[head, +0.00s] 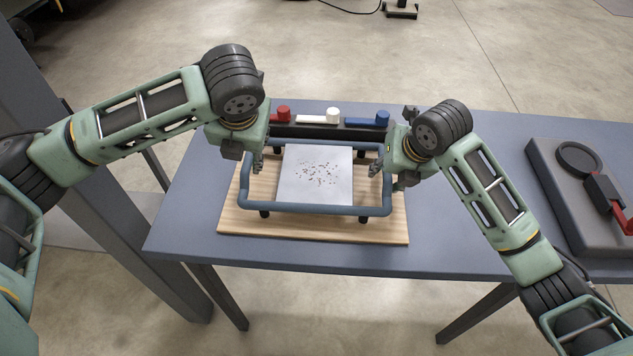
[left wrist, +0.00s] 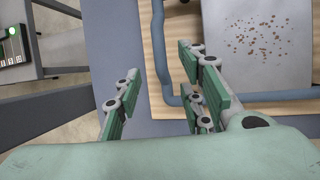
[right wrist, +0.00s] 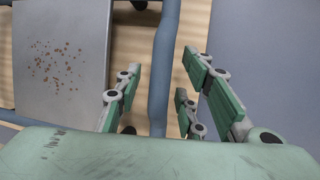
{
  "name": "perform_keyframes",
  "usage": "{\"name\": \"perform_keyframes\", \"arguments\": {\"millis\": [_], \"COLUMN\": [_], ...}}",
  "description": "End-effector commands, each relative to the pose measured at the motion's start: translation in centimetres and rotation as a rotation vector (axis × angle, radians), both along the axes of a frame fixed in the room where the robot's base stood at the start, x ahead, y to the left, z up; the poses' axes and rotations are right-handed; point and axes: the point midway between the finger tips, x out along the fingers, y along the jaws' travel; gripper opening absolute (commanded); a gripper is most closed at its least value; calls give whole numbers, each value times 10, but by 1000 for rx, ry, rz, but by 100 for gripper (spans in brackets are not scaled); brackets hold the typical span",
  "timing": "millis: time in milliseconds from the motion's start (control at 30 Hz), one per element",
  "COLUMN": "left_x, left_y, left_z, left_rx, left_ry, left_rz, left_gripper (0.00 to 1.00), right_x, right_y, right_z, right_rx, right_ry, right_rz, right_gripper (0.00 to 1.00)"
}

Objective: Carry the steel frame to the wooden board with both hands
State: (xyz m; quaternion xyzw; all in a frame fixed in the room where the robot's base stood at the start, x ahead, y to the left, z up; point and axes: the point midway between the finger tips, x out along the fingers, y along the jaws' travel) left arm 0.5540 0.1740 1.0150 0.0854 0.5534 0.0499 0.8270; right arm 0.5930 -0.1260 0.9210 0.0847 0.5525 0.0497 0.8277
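The steel frame (head: 310,209), a blue-grey tubular rectangle with dark feet, stands over the wooden board (head: 320,228) on the table. A pale speckled plate (head: 315,180) sits within its outline. My left gripper (head: 260,163) is at the frame's left side; in the left wrist view its fingers (left wrist: 157,92) are apart, with the frame's side tube (left wrist: 157,50) between them and not pinched. My right gripper (head: 382,172) is at the right side; in the right wrist view its fingers (right wrist: 158,100) are spread either side of the tube (right wrist: 162,70), with gaps. Exact foot contact is hard to see.
Behind the frame is a dark rack (head: 305,131) with red, white and blue handled pieces. A grey device with a red handle (head: 580,185) stands at the table's right. The blue-grey table (head: 470,240) is clear between it and the board.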

Motion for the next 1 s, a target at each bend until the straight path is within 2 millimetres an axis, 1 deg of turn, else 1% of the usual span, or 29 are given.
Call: {"name": "perform_keyframes", "arguments": {"millis": [33,100,167,267,367,600,700,833,1000], "left_x": [-2,-5,-6,-7,-7,-7,-7,-7,-7], "left_y": [-2,-2,-3,-3,-3,-3,-3,-3,-3], "left_z": [6,11,14,16,16,16,16,15,15], "left_rx": [1,-1,1,1,1,1,1,1,1], "left_ry": [-1,0,0,1,1,1,1,1,1], "left_rz": [-2,-1,-1,1,0,0,0,0,0], "left_gripper": [37,37,37,37,37,37,37,37,37], "right_x": [0,0,0,-2,-7,-27,-35,-42,-46], "right_y": [0,0,0,-2,-5,-14,-17,-20,-21], "right_z": [0,0,1,8,22,70,86,101,108], "right_rx": [0,0,0,1,0,0,-2,0,0], "right_ry": [0,0,0,-2,-5,-6,-4,-1,0], "right_rz": [0,0,0,0,0,0,-1,0,0], "right_gripper": [36,36,36,36,36,36,36,36,36]}}
